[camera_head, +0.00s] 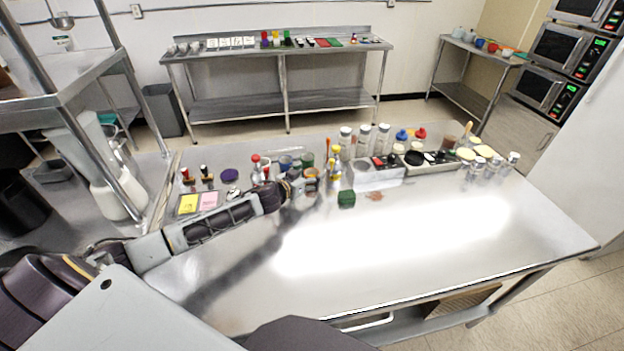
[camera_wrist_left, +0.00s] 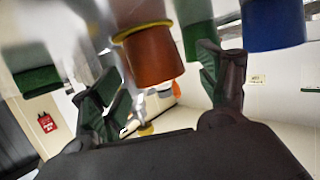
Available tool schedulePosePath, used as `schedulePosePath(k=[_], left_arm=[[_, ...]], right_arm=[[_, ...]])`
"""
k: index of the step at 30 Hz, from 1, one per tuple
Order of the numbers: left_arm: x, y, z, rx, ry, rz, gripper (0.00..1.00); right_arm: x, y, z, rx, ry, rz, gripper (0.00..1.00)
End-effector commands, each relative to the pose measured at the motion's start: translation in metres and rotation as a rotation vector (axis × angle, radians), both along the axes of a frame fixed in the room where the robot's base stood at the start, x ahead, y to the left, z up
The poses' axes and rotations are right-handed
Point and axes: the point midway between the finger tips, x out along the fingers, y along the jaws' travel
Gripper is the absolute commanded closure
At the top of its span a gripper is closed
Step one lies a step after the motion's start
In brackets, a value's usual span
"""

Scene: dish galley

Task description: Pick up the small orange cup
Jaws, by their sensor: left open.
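The small orange cup (camera_head: 311,173) stands on the metal table among a cluster of cups and bottles. My left gripper (camera_head: 298,186) is just in front of it in the head view. In the left wrist view the orange cup (camera_wrist_left: 152,57) shows between and beyond the two open fingers of my left gripper (camera_wrist_left: 150,88). Nothing is held between the fingers. Whether a finger touches the cup, I cannot tell. My right gripper does not show.
A blue thing (camera_wrist_left: 273,25) and a green one (camera_wrist_left: 36,80) flank the orange cup in the left wrist view. A dark green block (camera_head: 346,198) lies right of the gripper. Shakers and a white box (camera_head: 378,177) stand further right. The table's front is clear.

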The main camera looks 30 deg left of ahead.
Motion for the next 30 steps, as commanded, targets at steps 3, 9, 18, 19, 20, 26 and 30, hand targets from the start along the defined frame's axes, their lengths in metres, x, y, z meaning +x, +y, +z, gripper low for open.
schedulePosePath(k=[3,9,18,19,20,26,30], left_arm=[[0.006,-0.001,-0.001,-0.001,-0.001,0.0,0.25],[0.008,-0.002,-0.003,-0.002,0.0,-0.002,0.25],[0.008,-0.002,-0.003,0.0,0.001,-0.001,0.25],[0.008,-0.002,-0.003,0.0,0.001,-0.001,0.25],[0.008,-0.002,-0.003,0.0,0.001,-0.001,0.25],[0.008,-0.002,-0.003,0.0,0.001,-0.001,0.44],[0.008,-0.002,-0.003,0.0,0.001,-0.001,0.62]], right_arm=[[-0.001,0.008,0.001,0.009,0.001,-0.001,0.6],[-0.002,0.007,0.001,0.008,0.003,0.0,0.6],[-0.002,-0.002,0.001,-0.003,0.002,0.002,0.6],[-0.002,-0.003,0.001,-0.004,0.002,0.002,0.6],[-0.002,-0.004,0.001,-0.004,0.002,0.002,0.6],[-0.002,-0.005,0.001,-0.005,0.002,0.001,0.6],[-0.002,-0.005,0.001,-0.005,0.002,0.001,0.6]])
